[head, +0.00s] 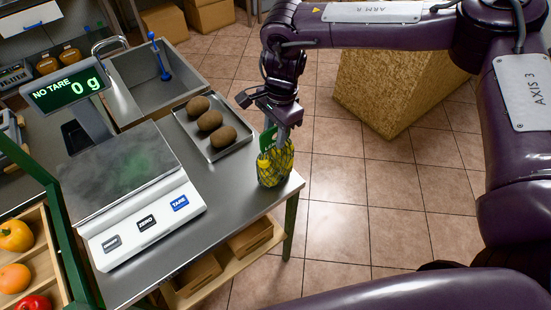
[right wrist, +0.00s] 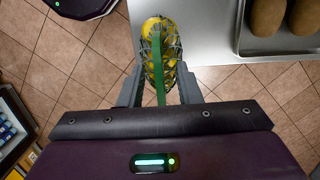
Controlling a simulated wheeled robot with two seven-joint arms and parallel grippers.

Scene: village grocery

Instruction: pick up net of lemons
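The net of lemons (head: 275,165) is a dark mesh bag of yellow lemons with a green label at its top. It stands upright at the near right corner of the metal counter (head: 235,183). My right gripper (head: 282,137) is right above it, pointing down at its top. In the right wrist view, the net (right wrist: 158,50) with a green strip lies between the two grey fingers of my right gripper (right wrist: 159,85). The fingers are close on both sides; whether they press on it cannot be told. My left gripper is not in view.
A scale (head: 130,185) reading 0 g stands left of the net. A metal tray (head: 222,146) with three brown, potato-like items lies behind it. A sink (head: 155,85) is farther back. Tiled floor and a straw-coloured block (head: 385,90) lie to the right.

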